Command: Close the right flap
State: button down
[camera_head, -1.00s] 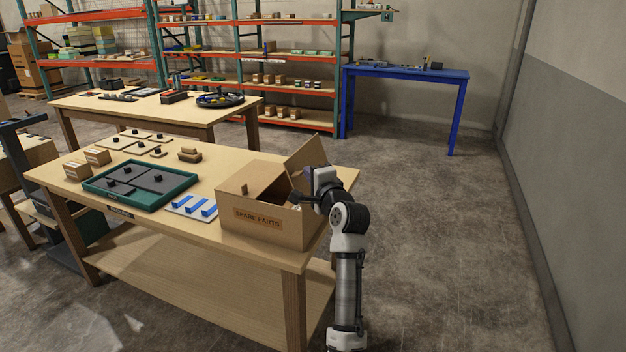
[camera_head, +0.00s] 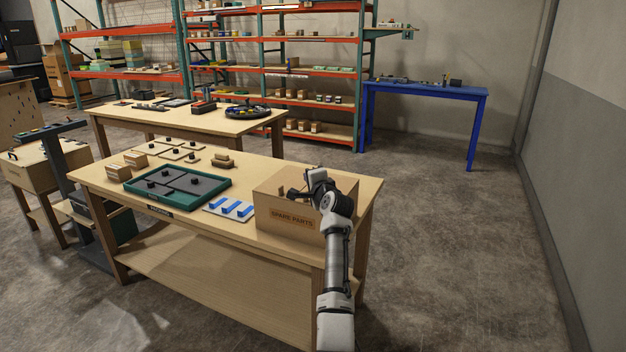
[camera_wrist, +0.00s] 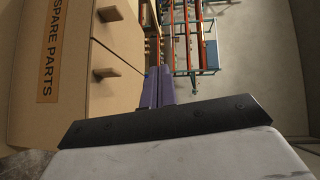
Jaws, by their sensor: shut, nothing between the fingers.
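The cardboard box (camera_head: 275,212) labelled SPARE PARTS stands at the right end of the near table. Its right flap (camera_wrist: 112,98) lies down flat, or nearly so, in the wrist view, with a small tab on it. The left flap (camera_wrist: 125,38) also lies down, with its own tab, across a thin seam. My gripper (camera_wrist: 158,72) is shut and empty, its purple fingers beside or over the right flap; I cannot tell if they touch it.
A blue-and-white piece (camera_head: 230,209) and a green tray (camera_head: 178,186) sit left of the box on the near table (camera_head: 240,250). A second table (camera_head: 185,122), shelves and a blue table (camera_head: 425,90) stand behind. The floor to the right is clear.

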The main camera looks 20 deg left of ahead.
jog(key=shift+n+g+h, duration=0.5)
jog(key=shift+n+h, duration=0.3)
jog(key=shift+n, duration=0.1)
jog(key=shift+w+a+f+p, duration=0.1)
jog(key=shift+a+f+p, duration=0.5)
jog(key=shift+f, duration=0.25)
jog(key=shift+a+f+p, duration=0.35)
jog(key=shift+a+f, duration=0.3)
jog(key=shift+f, duration=0.15)
